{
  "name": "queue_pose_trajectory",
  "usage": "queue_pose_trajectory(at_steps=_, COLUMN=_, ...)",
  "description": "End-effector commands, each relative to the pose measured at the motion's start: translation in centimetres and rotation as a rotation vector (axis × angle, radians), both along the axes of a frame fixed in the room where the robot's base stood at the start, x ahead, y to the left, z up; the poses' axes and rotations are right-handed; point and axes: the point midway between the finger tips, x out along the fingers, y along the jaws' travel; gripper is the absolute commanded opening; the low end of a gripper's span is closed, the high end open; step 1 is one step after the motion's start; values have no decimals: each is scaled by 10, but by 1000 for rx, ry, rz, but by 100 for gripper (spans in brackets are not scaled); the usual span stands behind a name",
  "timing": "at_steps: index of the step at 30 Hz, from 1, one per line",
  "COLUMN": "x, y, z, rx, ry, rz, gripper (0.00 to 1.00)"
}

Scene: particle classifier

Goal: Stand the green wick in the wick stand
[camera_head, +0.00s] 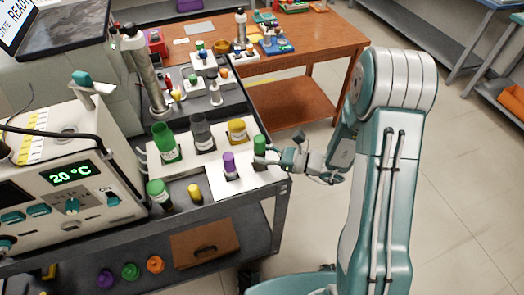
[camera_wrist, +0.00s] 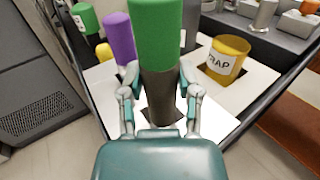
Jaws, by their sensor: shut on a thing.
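The green wick (camera_head: 260,145), with a green upper part and a dark lower part, is upright at the right edge of the white board. It fills the middle of the wrist view (camera_wrist: 158,30). My gripper (camera_wrist: 158,85) is shut on its dark lower part, one finger on each side; in the head view my gripper (camera_head: 268,160) reaches in from the right. A dark square opening (camera_wrist: 172,118) in the white board (camera_head: 215,178) shows around the wick's foot. I cannot tell how deep the foot sits. A purple wick (camera_head: 230,165) stands upright to the left.
Green (camera_head: 165,143), grey (camera_head: 202,134) and yellow (camera_head: 237,130) cups stand behind the wicks. A green-topped jar (camera_head: 158,194) and a small yellow piece (camera_head: 194,193) are in front at left. A heater box (camera_head: 65,190) reading 20 °C stands left.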

Motion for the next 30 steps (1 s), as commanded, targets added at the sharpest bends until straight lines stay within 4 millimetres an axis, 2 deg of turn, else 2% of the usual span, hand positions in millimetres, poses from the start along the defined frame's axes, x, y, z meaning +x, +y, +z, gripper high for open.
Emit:
queue_pose_trajectory(at_steps=29, x=0, y=0, z=-21, rx=0, ry=1, rz=0, gripper=0)
queue_pose_trajectory(at_steps=30, x=0, y=0, z=-21, rx=0, ry=0, rz=0, gripper=57)
